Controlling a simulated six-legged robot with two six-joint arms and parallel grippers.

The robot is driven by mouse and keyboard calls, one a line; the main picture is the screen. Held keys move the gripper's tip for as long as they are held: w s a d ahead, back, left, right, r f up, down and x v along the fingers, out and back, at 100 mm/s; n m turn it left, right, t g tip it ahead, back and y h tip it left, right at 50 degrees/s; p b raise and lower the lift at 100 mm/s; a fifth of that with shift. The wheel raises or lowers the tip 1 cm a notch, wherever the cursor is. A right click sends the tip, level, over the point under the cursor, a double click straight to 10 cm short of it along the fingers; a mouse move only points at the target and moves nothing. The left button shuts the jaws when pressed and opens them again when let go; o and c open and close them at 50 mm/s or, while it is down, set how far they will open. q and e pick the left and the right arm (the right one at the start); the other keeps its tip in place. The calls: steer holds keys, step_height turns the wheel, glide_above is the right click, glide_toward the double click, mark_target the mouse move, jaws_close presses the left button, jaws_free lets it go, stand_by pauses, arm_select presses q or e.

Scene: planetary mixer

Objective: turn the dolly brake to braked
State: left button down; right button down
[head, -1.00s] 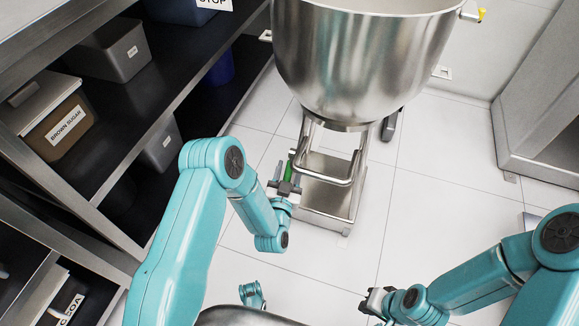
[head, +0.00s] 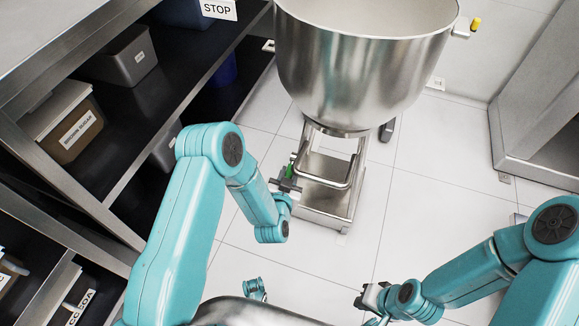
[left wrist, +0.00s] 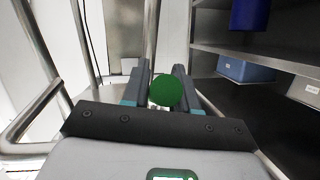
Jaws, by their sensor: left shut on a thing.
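The dolly (head: 325,208) is a steel frame under a large steel mixing bowl (head: 365,65). A green brake knob (head: 289,172) shows at the left side of the dolly in the head view. In the left wrist view the round green knob (left wrist: 167,91) lies between the two grey fingers of my left gripper (left wrist: 160,85). My left gripper (head: 286,184) is shut on the brake knob; its lever is mostly hidden behind the fingers. My right gripper (head: 372,299) is low in front, away from the dolly; its finger gap is too small to judge.
A shelf unit (head: 150,145) with bins, including a brown sugar bin (head: 68,125), stands close on the left. A steel cabinet (head: 535,120) stands at the right. The tiled floor (head: 420,190) between the dolly and the cabinet is clear.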

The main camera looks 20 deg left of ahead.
arm_select(q)
steer(key=shift+s+r+g+p, duration=0.1)
steer(key=shift+r+g+p, duration=0.3)
steer(key=shift+r+g, duration=0.2)
steer(key=shift+s+f, duration=0.1)
steer(key=shift+f, duration=0.15)
arm_select(e)
step_height(320, 180, up, 2)
arm_select(q)
steer(key=c, duration=1)
jaws_free()
steer(key=shift+o, duration=0.2)
steer(key=p+v, duration=0.4)
steer(key=v, duration=1.2)
steer(key=shift+r, duration=0.35)
arm_select(e)
step_height(320, 180, up, 4)
steer(key=shift+f, duration=0.1)
arm_select(q)
steer(key=shift+a, duration=0.1)
